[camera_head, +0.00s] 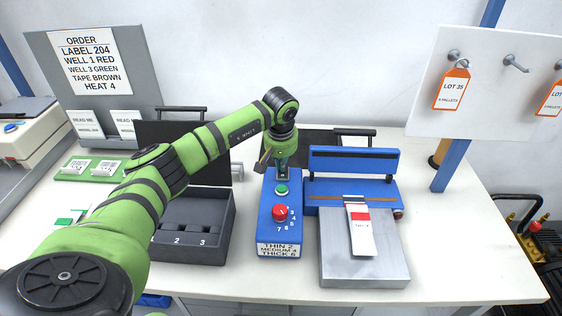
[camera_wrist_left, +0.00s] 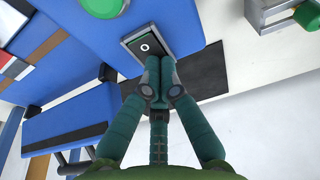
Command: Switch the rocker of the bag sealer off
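The bag sealer has a blue sealing unit (camera_head: 352,180) with a raised bar. Beside it stands its blue control box (camera_head: 279,235) with a green button (camera_head: 282,189) and a red dial (camera_head: 280,212). In the left wrist view the black rocker (camera_wrist_left: 146,46), in a grey frame, shows a white O; its near part is hidden by my fingers. My left gripper (camera_head: 281,173) points down at the far end of the box. In the left wrist view its fingertips (camera_wrist_left: 158,80) are together, empty, at the rocker; I cannot tell whether they touch it. My right gripper is not in view.
A white bag with a red band (camera_head: 361,230) lies on the sealer's metal bed (camera_head: 386,268). A dark numbered bin (camera_head: 222,240) stands left of the control box. A pegboard with tags (camera_head: 490,85) stands at right. The table's right front is clear.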

